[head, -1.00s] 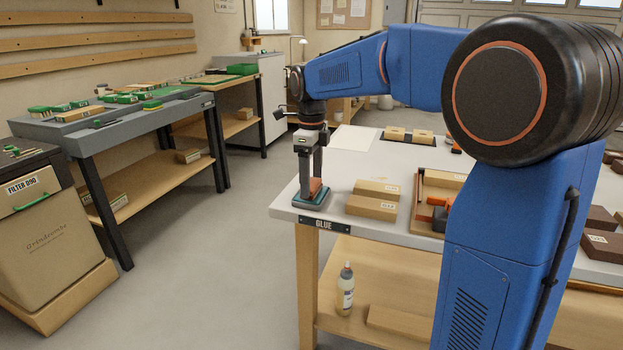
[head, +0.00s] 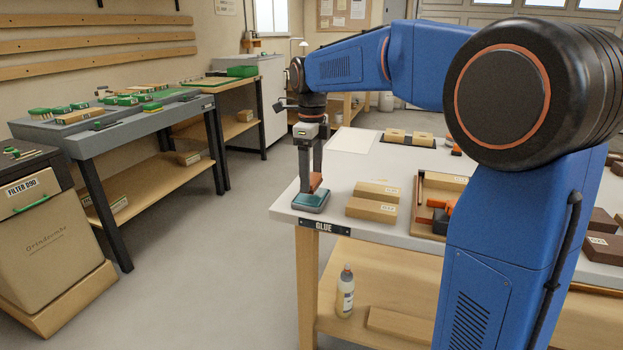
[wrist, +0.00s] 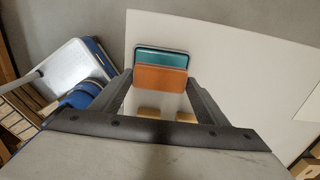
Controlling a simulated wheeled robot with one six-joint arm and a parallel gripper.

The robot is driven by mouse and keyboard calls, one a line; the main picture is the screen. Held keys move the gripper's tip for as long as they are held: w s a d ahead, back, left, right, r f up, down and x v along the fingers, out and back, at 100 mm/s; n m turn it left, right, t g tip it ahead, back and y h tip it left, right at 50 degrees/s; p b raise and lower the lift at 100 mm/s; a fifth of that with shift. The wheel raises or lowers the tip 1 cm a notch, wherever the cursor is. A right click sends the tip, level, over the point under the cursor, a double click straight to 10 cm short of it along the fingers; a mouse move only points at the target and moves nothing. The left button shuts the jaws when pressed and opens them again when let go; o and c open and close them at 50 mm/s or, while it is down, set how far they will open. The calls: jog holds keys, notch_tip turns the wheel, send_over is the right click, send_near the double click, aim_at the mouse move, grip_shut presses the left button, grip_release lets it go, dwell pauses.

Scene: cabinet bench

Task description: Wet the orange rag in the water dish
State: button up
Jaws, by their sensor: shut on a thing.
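The orange rag (head: 316,181) is held between the fingers of my gripper (head: 311,184), just above the dish at the table's front left corner. The water dish (head: 311,204) is a small teal tray with a paler inside. In the wrist view the rag (wrist: 160,79) is a flat orange block between my fingertips (wrist: 160,80). It covers the near part of the teal dish (wrist: 160,52). I cannot tell whether the rag's lower edge touches the water, or whether the rag is wet.
A wooden tray (head: 421,214) with orange-and-black tools is farther right. A white sheet (head: 352,140) lies behind. A bottle (head: 345,292) stands on the lower shelf.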

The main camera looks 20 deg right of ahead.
aim_at(312, 178)
jog(key=shift+r, duration=2.3)
